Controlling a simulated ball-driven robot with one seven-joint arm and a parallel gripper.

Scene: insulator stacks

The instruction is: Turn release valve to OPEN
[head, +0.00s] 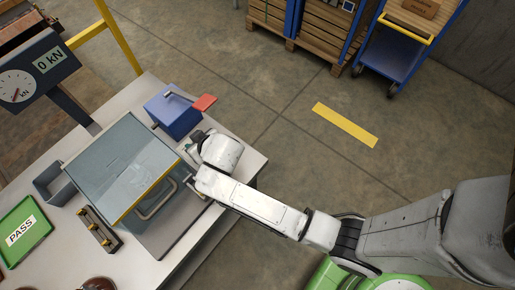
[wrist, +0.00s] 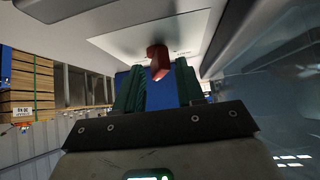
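The release valve is a blue box (head: 174,112) at the table's back corner in the head view, with a metal stem and a red lever (head: 204,102) pointing right. My gripper (head: 190,146) is just in front of the box, beside the clear-covered chamber; its fingers are mostly hidden in the head view. In the wrist view, the two dark green fingers of my gripper (wrist: 158,75) stand apart. The blue box (wrist: 160,95) and the red lever (wrist: 157,60) show in the gap between them. I cannot tell whether the fingers touch anything. No OPEN marking is readable.
The clear-covered chamber (head: 115,165) with a handle (head: 158,200) stands left of my wrist. A gauge reading 0 kN (head: 40,75), a green PASS tray (head: 22,232) and a brass-studded block (head: 98,230) are further left.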

